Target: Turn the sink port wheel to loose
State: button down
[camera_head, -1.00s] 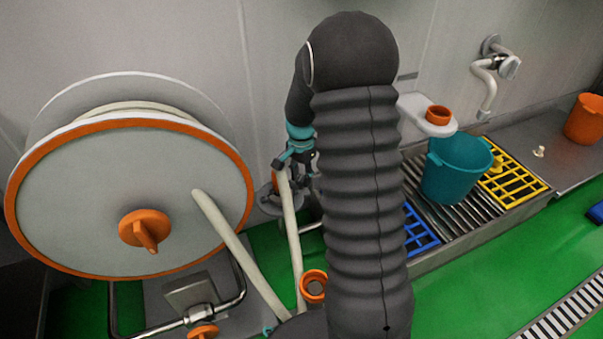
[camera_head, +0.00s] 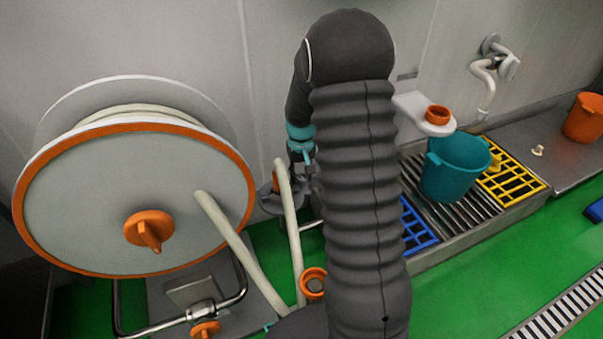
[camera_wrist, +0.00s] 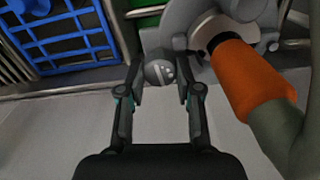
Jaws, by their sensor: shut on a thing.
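The sink port wheel shows in the wrist view as a small grey rounded piece (camera_wrist: 160,72) with pale dots, between my fingertips. My gripper (camera_wrist: 160,88) is shut on it, one finger on each side. Right beside it, an orange hose coupling (camera_wrist: 250,80) meets the grey port fitting (camera_wrist: 200,25). In the head view my gripper (camera_head: 301,155) is low by the wall, left of my arm, near the top of the pale hose (camera_head: 291,225). The wheel's full outline and any loose mark are hidden or too small to read.
A large hose reel (camera_head: 100,200) stands at the left. A teal bucket (camera_head: 455,170), blue grate (camera_head: 415,228) and yellow grate (camera_head: 515,185) lie right of my arm. An orange bucket (camera_head: 585,118) is farther right.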

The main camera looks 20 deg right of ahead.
aim_at(301, 176)
jog(key=n, duration=0.4)
dwell(0.6)
jog(key=c, duration=0.8)
grip_release()
notch_tip(301, 176, up, 12)
dwell(0.4)
